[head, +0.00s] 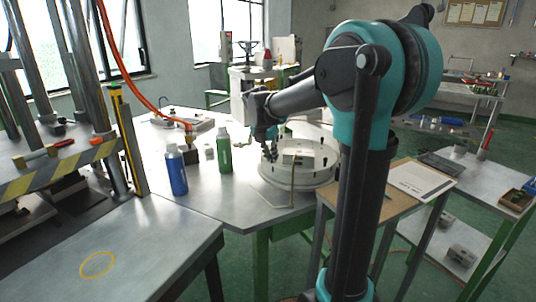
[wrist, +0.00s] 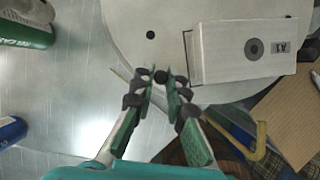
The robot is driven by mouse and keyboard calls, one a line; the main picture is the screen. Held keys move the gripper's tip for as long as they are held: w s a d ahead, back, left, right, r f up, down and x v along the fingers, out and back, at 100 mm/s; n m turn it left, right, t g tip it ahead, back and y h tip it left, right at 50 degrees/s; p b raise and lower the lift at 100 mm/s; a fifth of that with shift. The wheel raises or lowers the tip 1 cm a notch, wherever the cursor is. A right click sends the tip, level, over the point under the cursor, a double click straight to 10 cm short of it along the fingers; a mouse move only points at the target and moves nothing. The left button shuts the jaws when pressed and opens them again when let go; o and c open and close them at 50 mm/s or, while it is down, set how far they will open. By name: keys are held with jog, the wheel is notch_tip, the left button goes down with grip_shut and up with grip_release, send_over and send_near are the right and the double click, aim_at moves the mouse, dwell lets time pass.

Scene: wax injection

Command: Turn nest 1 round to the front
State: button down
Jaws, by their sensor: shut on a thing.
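A pale round turntable (head: 310,180) sits on the metal table, with blocks and small dark pegs on its top. In the wrist view the turntable (wrist: 130,20) fills the top. A pale block (wrist: 215,55) with a dark round hole and a label that seems to read "A1" stands on it, right of my fingertips. I cannot tell for sure whether this is nest 1. My gripper (wrist: 162,82) is shut on a small dark peg (wrist: 161,76) near the turntable's rim. In the head view my gripper (head: 270,150) is at the turntable's left side, partly hiding it.
A blue bottle (head: 176,170) and a green bottle (head: 224,152) stand left of the turntable. A bent yellowish rod (head: 291,185) is at its front edge. A wooden-topped stand (head: 385,195) with a paper is close on the right. The table's front left is clear.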

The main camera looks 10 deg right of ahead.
aim_at(284, 166)
jog(key=shift+s+d, duration=1)
jog(key=shift+s, duration=0.2)
jog(key=shift+s+d, duration=0.7)
jog(key=c, duration=1.5)
grip_release()
jog(key=shift+c, duration=0.2)
jog(key=shift+s+r, duration=0.1)
jog(key=shift+r, duration=0.05)
jog(key=v, duration=1.1)
jog(key=shift+r, duration=0.35)
